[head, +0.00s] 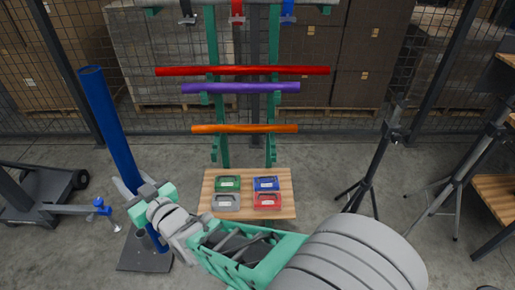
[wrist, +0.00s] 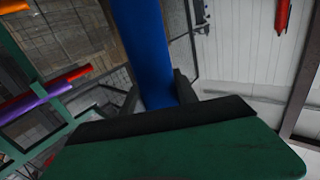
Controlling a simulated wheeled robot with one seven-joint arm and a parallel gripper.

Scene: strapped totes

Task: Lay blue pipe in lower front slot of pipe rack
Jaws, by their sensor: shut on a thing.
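The blue pipe (head: 108,120) stands steeply at the left in the head view, its top leaning left. My gripper (head: 140,193) is shut on it in its lower half. The pipe's lower end shows below the gripper, over a dark floor plate; I cannot tell whether it touches. In the wrist view the blue pipe (wrist: 145,45) runs up between my gripper's two dark fingers (wrist: 160,92). The green pipe rack (head: 212,110) stands at the centre back. It bears a red pipe (head: 240,71), a purple pipe (head: 240,88) and, lowest, an orange pipe (head: 245,129).
A wooden board (head: 285,205) with several coloured trays lies before the rack. A dark floor plate (head: 145,260) with a grey socket is below my gripper. A cart (head: 40,190) stands left and a tripod (head: 372,160) right. Mesh fencing closes the back.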

